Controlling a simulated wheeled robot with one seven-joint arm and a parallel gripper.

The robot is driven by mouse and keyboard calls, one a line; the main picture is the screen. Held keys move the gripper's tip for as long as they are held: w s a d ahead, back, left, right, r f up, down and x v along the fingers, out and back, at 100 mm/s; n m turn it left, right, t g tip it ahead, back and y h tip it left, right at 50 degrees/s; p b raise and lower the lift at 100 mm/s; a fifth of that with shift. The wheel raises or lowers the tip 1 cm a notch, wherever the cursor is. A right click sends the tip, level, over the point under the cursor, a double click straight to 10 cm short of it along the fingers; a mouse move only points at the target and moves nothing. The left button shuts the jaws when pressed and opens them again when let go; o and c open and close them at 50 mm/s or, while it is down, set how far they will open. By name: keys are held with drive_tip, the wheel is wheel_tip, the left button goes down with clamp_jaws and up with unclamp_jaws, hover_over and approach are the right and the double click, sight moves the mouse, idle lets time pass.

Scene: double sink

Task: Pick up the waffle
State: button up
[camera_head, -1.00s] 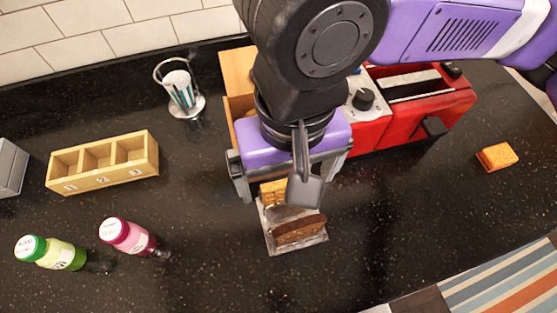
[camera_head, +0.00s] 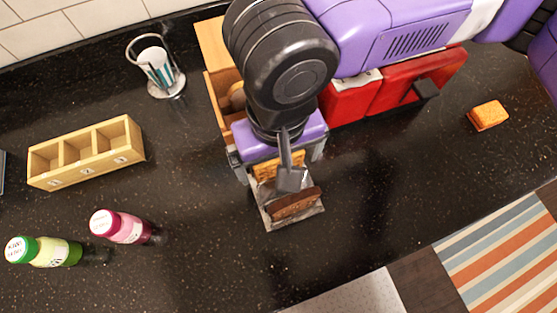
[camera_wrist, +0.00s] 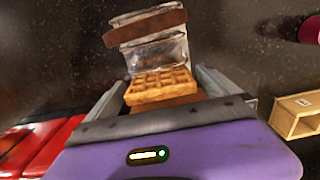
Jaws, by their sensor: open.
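The waffle (camera_head: 264,172) is golden and stands upright at the back of a metal rack (camera_head: 315,213) on the dark counter. A dark brown slice (camera_head: 295,203) stands at the rack's front. My gripper (camera_head: 279,160) is open above the back of the rack and partly hides the waffle in the head view. In the wrist view, the waffle (camera_wrist: 162,84) lies between the spread fingers of my gripper (camera_wrist: 160,92), with space on both sides. The brown slice (camera_wrist: 146,27) is beyond it. The waffle's lower part is hidden, and I cannot tell how deep the fingers reach.
A red toaster (camera_head: 395,90) and a wooden box (camera_head: 217,95) stand behind my gripper. An orange-brown piece (camera_head: 487,115) lies at right. A three-compartment wooden holder (camera_head: 85,152), pink bottle (camera_head: 120,227) and green bottle (camera_head: 45,251) are at left. The counter right of the rack is clear.

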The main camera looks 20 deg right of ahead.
drive_tip(key=c, duration=0.9)
drive_tip(key=shift+r, duration=0.1)
drive_tip(key=shift+c, duration=0.2)
